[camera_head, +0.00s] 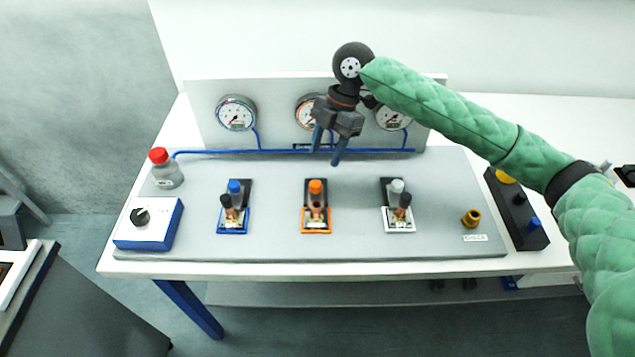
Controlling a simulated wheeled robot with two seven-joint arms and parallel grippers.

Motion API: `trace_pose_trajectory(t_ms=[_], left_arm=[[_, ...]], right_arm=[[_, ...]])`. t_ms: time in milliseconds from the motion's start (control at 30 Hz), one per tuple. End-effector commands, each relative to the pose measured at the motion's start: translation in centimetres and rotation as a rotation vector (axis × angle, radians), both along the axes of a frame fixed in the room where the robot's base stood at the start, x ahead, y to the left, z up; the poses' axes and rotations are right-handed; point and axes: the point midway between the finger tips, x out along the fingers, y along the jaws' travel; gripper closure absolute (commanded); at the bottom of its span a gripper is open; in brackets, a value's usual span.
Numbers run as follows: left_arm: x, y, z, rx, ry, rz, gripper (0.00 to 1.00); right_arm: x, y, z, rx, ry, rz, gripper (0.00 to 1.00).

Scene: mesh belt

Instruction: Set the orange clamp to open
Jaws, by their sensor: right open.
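The orange clamp (316,207) stands in the middle of a row of three on the grey board, with an orange cap on top and an orange frame at its base. Its lever position is too small to tell. My right gripper (327,152) hangs above and behind the orange clamp, fingers pointing down. It is open and empty, apart from the clamp. My left gripper is not in view.
A blue clamp (234,207) stands left and a white clamp (398,207) right. Gauges (237,113) line the back panel. The board's front strip is clear.

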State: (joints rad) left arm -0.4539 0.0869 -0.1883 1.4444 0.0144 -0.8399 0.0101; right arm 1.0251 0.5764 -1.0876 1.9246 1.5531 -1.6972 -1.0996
Motion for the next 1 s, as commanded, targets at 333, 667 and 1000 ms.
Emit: trace_pose_trajectory(t_ms=[333,667,1000], left_arm=[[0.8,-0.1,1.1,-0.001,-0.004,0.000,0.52],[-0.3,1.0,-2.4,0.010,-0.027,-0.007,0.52],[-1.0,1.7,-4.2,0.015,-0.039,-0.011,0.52]], right_arm=[[-0.3,0.3,-1.8,0.000,0.000,0.000,0.51],[-1.6,1.5,-5.9,0.000,0.002,-0.001,0.51],[-2.2,2.1,-8.0,0.000,0.000,0.001,0.51]])
